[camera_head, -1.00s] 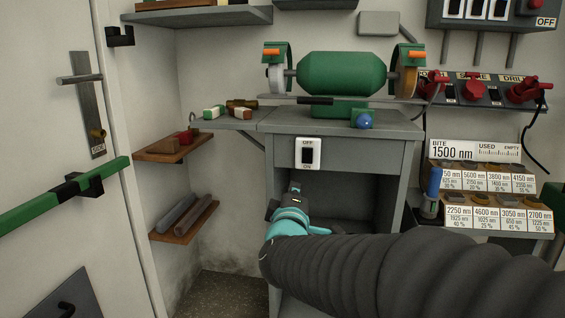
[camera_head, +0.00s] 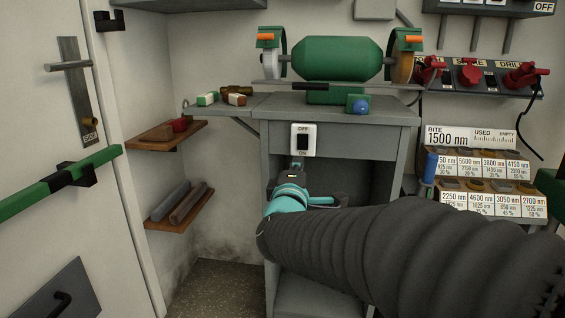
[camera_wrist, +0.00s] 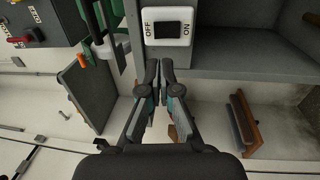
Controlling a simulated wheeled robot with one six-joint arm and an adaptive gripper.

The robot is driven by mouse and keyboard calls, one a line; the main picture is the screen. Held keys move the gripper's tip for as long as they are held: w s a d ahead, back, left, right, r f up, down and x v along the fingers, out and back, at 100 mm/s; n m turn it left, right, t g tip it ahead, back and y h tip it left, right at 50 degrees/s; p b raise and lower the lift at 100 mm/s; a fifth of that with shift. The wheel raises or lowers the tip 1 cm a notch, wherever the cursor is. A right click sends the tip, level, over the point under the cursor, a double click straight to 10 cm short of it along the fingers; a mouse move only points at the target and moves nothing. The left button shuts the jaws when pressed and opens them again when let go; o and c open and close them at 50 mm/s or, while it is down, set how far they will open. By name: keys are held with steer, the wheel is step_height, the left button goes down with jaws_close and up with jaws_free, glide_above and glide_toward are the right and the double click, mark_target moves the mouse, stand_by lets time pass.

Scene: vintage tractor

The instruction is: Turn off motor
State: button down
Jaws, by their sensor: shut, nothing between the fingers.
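The motor is a green bench grinder (camera_head: 337,59) with a wheel at each end, on top of a grey cabinet (camera_head: 345,126). A white switch plate (camera_head: 303,150) with a black rocker, marked OFF above and ON below, is on the cabinet front. It also shows in the wrist view (camera_wrist: 167,26), turned sideways. My gripper (camera_head: 297,165) is just below the switch plate in the head view. In the wrist view my gripper (camera_wrist: 159,63) has its two fingertips together and empty, close to the plate's edge. I cannot tell whether the fingertips touch it.
A blue knob (camera_head: 360,106) sits below the grinder. Red switches (camera_head: 470,73) line the right wall, above a rack of bite cards (camera_head: 490,167). Wooden shelves (camera_head: 180,214) and a door with a green bar (camera_head: 85,174) are at left. The cabinet is open below the switch.

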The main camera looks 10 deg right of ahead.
mark_target(303, 137)
steer(key=x, duration=1.1)
steer(key=shift+w+d, duration=0.15)
steer(key=shift+w, duration=0.3)
steer(key=shift+r, duration=0.15)
steer(key=shift+s, duration=0.2)
steer(key=r+p+v, duration=0.2)
steer(key=r+v, duration=0.1)
steer(key=v, duration=1)
steer(key=shift+s, duration=0.25)
